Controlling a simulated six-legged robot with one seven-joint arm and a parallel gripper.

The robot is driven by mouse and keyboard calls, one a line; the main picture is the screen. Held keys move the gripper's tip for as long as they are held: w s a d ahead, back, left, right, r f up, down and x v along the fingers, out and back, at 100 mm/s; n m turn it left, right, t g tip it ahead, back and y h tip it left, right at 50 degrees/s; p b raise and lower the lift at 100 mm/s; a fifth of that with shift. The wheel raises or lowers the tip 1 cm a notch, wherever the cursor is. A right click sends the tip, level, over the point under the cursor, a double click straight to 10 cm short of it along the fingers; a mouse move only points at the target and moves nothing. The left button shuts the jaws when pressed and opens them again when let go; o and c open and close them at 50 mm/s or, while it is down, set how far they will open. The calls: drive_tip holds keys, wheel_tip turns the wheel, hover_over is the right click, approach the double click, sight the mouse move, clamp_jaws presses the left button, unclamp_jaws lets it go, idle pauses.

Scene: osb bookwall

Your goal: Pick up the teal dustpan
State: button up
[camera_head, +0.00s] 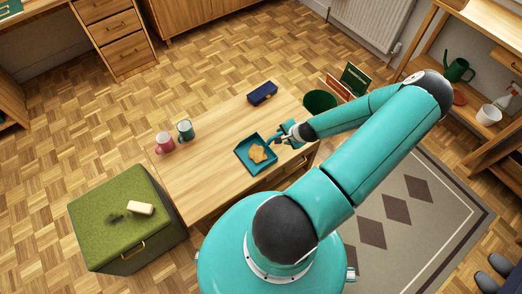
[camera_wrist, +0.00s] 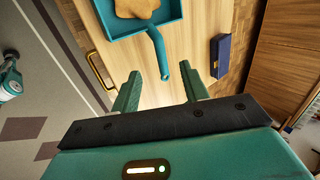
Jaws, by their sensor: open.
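The teal dustpan (camera_head: 242,153) lies on the wooden table, with a tan, cookie-like piece (camera_head: 258,153) in its pan. In the wrist view, the dustpan (camera_wrist: 158,48) is at the top and its curved handle points down toward my gripper. My gripper (camera_head: 283,138) is just right of the pan in the head view. In the wrist view my gripper (camera_wrist: 162,72) is open, with the handle's end showing between its two green fingers. I cannot tell whether a finger touches the handle. My gripper hides part of the handle in the head view.
The wooden table (camera_head: 205,180) also holds a dark blue box (camera_head: 262,93), a pink mug (camera_head: 164,142) and a green mug (camera_head: 185,130). A dark green bin (camera_head: 320,101) is beyond the table.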

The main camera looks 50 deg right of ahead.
sight(272, 138)
drive_tip(key=x, duration=1.4)
drive_tip(key=shift+d+f, duration=0.15)
drive_tip(key=c, duration=1)
